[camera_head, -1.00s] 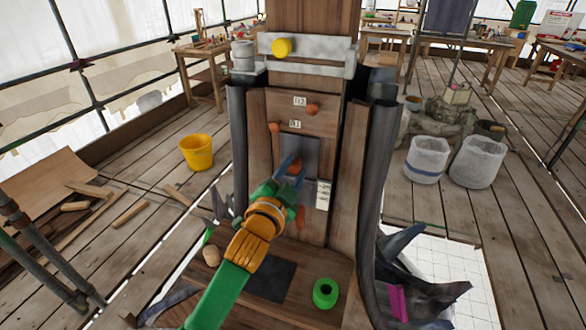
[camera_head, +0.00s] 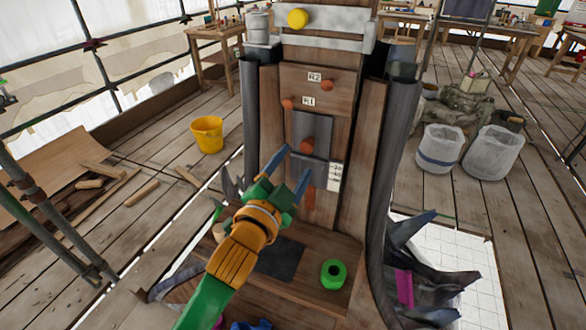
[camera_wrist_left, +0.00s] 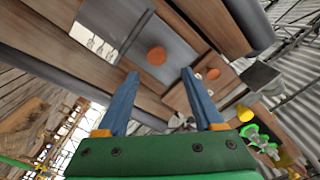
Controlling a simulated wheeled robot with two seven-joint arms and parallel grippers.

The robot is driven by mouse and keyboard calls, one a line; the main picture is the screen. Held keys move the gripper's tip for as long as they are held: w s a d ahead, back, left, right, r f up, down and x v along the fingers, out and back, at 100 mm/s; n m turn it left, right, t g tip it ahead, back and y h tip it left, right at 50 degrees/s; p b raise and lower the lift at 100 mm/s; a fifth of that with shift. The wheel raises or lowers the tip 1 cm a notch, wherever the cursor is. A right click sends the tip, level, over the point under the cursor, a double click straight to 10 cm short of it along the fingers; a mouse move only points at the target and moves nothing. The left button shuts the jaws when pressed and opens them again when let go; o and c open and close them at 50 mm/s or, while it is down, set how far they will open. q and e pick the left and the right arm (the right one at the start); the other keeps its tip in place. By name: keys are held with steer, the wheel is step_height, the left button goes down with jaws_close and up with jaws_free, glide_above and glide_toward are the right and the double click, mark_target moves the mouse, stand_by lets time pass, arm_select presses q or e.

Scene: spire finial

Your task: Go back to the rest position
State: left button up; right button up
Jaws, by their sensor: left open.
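My left gripper (camera_head: 290,170) reaches up from the bottom of the head view, in front of the wooden spire panel (camera_head: 343,110). Its two blue fingers are apart with nothing between them. In the left wrist view the open fingers (camera_wrist_left: 158,98) point at the panel, with an orange knob (camera_wrist_left: 156,56) beyond the gap. In the head view that knob (camera_head: 307,146) sits on a grey plate (camera_head: 312,127), just past the fingertips and apart from them as far as I can tell. My right gripper does not show clearly; a bit of blue shows at the bottom edge of the head view.
A green ring (camera_head: 333,274) lies on the wooden ledge (camera_head: 305,290) below the panel. Dark curved pieces (camera_head: 430,275) jut out at the right. A yellow bucket (camera_head: 207,135) stands left on the floor, white bins (camera_head: 440,150) stand right. Pipes (camera_head: 50,220) rise at the left.

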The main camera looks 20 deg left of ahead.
arm_select(q)
steer(key=shift+s, duration=0.15)
